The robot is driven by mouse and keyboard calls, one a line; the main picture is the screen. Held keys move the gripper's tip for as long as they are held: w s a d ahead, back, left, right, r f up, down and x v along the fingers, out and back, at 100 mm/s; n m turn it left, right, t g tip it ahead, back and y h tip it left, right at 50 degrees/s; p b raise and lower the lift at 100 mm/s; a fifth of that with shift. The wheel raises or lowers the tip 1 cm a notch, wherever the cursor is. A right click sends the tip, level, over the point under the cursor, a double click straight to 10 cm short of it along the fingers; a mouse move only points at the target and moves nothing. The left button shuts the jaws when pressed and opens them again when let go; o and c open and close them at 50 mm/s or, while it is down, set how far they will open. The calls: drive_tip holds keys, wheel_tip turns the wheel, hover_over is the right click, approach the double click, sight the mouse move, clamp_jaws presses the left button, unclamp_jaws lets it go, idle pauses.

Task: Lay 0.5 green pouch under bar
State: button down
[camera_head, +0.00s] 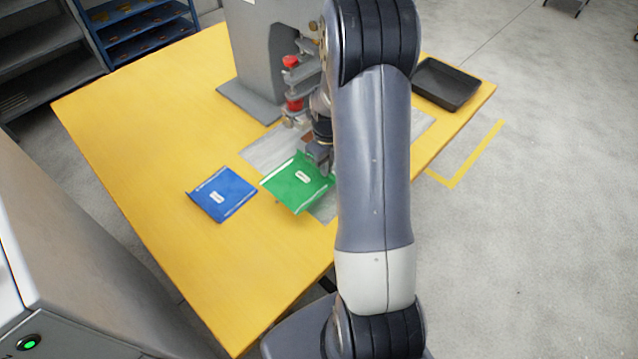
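The green pouch (290,186) with a small white label is at the middle of the table, left of my arm, partly over a grey plate. It looks tilted and a little raised, with a small shadow below its left corner. My gripper (324,168) is at its upper right edge and looks shut on it; my arm hides part of the fingers and the pouch's right side. The grey welding machine (265,48) stands behind, with red parts (291,62) on its front. Its bar cannot be made out clearly; my arm covers part of that area.
A blue pouch (222,194) with a white label lies left of the green one. A black tray (446,84) sits at the table's right back corner. The yellow table (130,165) is clear at left and front. A blue shelf (140,28) stands behind.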

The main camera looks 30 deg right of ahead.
sight(326, 181)
drive_tip(key=shift+f, duration=3.05)
drive_tip(key=shift+f, duration=0.25)
drive_tip(key=c, duration=1.6)
unclamp_jaws()
drive_tip(key=shift+r, duration=0.1)
drive_tip(key=shift+c, duration=0.2)
wheel_tip(326, 181, up, 12)
drive_tip(key=shift+r, duration=0.2)
